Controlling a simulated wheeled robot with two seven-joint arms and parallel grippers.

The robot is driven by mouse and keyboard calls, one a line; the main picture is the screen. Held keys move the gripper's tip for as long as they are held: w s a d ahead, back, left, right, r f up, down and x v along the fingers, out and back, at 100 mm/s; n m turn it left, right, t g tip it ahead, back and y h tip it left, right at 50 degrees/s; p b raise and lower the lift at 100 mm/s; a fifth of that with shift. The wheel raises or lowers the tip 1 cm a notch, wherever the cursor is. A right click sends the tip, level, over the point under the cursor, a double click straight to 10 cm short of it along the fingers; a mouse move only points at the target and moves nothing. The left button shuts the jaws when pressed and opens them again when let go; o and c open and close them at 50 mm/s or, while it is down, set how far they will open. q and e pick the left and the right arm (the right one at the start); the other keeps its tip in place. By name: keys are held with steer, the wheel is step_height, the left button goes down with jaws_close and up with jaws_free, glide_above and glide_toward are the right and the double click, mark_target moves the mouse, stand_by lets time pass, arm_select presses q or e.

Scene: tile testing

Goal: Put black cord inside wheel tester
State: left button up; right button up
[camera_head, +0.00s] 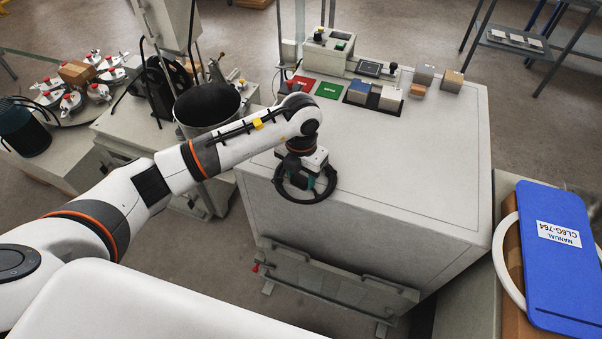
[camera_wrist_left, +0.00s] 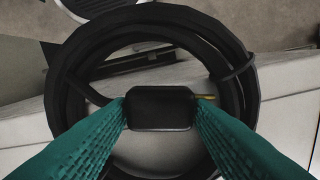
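The black cord (camera_head: 306,198) is a round coil tied in a loop, at the left front edge of the white cabinet top. It fills the left wrist view, with its black plug (camera_wrist_left: 160,107) between two green ridged fingers. My left gripper (camera_head: 313,181) is shut on the cord at this plug. The coil hangs below the fingers; I cannot tell whether it touches the cabinet. A grey machine with a dark open drum (camera_head: 208,104) stands left of the cabinet, partly behind my arm. I cannot tell for sure that it is the wheel tester. My right gripper is not in view.
The white cabinet top (camera_head: 420,165) is mostly clear. Small boxes (camera_head: 388,97), red and green pads (camera_head: 328,90) and a device line its back. A round table with red-topped parts (camera_head: 72,100) is far left. A blue manual (camera_head: 560,255) lies at right.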

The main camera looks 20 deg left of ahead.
mark_target(301, 177)
arm_select(q)
steer(key=o, duration=0.4)
step_height(301, 177, up, 12)
steer(key=shift+r, duration=0.15)
stand_by(0.6)
